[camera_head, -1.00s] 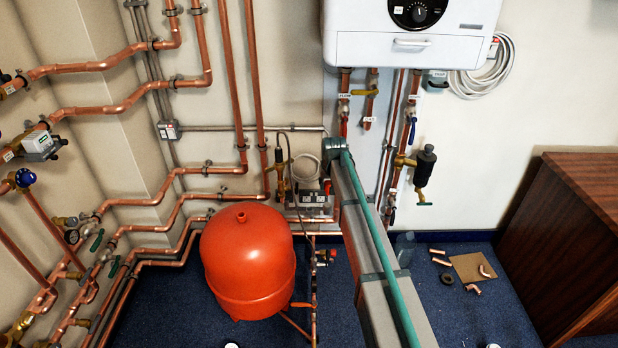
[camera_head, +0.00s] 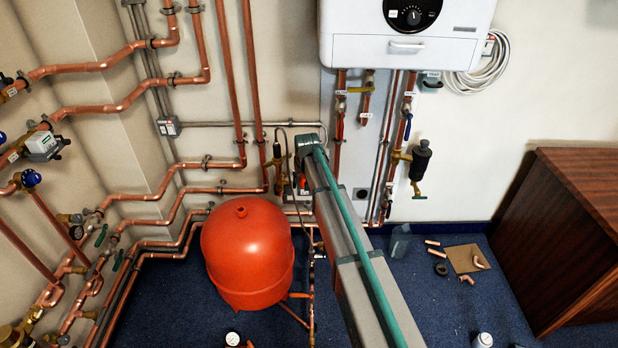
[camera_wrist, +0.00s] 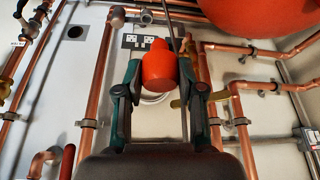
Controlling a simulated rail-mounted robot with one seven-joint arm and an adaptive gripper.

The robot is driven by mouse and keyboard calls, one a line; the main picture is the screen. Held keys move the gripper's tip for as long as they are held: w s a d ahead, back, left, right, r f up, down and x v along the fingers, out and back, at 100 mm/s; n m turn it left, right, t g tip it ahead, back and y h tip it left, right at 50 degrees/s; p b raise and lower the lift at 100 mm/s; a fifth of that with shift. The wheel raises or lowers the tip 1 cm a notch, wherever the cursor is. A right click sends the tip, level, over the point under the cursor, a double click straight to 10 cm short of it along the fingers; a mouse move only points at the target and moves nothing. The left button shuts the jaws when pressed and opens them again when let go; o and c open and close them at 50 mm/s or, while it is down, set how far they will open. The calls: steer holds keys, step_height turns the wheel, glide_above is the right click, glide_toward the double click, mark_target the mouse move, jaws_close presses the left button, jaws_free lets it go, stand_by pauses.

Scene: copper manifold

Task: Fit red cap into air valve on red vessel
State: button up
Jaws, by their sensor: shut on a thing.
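The red vessel (camera_head: 247,262) stands on the blue floor at centre left in the head view. A short red stub (camera_head: 241,211) sticks up from its top; I take it for the air valve. Part of the vessel's red curve (camera_wrist: 250,12) shows at the top right of the wrist view. My gripper (camera_wrist: 160,66) is shut on the red cap (camera_wrist: 159,73), held between its two dark green fingers. The cap is clear of the vessel. In the head view my arm covers the gripper and cap, right of the vessel.
Copper pipes (camera_head: 170,222) run along the wall behind and left of the vessel. A white boiler (camera_head: 405,45) hangs above right. A wooden cabinet (camera_head: 570,225) stands at the right. Loose fittings lie near a brown board (camera_head: 467,258) on the floor.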

steer(key=s+a+f+n+b, duration=0.1)
steer(key=s+a+f, duration=0.1)
steer(key=a, duration=1)
steer(key=s+a+f+n+y, duration=0.1)
steer(key=a+f+n, duration=0.1)
steer(key=a, duration=1)
steer(key=shift+s+a+n+b, duration=0.2)
steer(key=shift+s+n+b, duration=0.1)
steer(key=shift+s+b, duration=0.1)
stand_by(0.6)
steer(key=shift+f, duration=0.25)
stand_by(0.4)
steer(key=shift+f+b, duration=0.55)
steer(key=shift+f, duration=0.65)
steer(key=shift+f, duration=0.7)
stand_by(0.7)
steer(key=o, duration=1)
